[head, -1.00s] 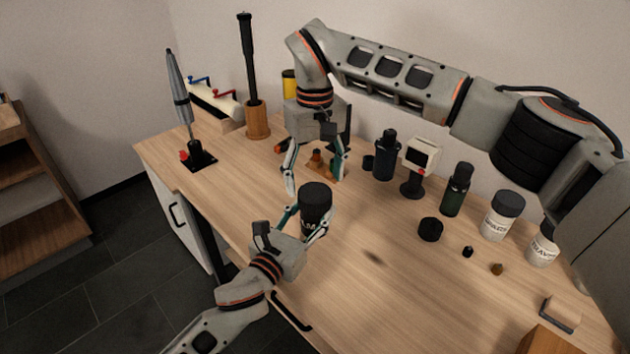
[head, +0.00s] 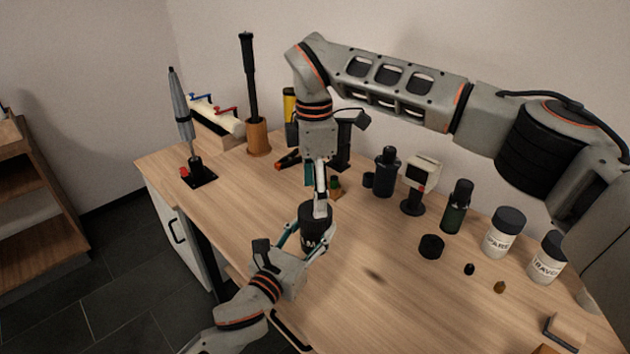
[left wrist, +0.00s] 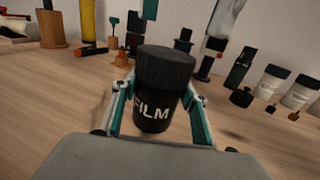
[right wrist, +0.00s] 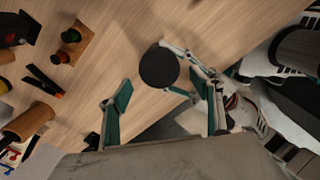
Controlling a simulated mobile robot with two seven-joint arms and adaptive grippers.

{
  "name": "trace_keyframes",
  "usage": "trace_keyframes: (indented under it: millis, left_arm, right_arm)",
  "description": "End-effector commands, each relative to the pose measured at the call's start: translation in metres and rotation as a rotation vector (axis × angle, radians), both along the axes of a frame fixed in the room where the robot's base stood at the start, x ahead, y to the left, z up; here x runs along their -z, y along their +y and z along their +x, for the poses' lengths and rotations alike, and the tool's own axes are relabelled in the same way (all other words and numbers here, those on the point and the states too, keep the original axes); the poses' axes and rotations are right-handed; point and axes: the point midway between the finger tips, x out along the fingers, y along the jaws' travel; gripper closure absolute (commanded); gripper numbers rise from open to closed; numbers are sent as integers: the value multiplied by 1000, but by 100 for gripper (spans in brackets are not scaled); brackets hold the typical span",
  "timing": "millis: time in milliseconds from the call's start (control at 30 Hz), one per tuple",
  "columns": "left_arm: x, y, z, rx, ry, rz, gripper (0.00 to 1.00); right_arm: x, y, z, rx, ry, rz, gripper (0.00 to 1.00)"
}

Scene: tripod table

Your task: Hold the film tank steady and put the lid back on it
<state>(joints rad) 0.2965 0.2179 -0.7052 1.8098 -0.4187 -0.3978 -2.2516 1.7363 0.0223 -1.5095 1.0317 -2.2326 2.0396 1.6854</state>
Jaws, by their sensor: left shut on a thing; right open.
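The film tank (head: 315,241) is a black cylinder with white lettering, upright near the front of the table; the left wrist view reads FILM on it (left wrist: 152,112). A ribbed black lid (left wrist: 166,68) sits on its top and looks level; I cannot tell how tightly. From above, the lid is a dark disc in the right wrist view (right wrist: 159,67). My left gripper (head: 308,246) is shut around the tank's body, one finger on each side. My right gripper (head: 320,208) is open and points down over the lid, its fingers seen edge-on. Contact with the lid cannot be told.
A short black cylinder (head: 431,246), a dark green bottle (head: 455,208) and white labelled jars (head: 503,233) stand to the right. A dark bottle (head: 385,172) and a white timer-like device (head: 420,178) stand behind.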

Motion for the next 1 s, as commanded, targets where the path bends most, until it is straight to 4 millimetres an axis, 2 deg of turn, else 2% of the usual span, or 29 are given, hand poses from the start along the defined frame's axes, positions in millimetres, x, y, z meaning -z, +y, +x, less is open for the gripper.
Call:
trace_keyframes:
  millis: [1000]
  left_arm:
    - [1,0,0,0,1,0,100]
  right_arm:
    - [-16,-1,1,-1914,5,-1,35]
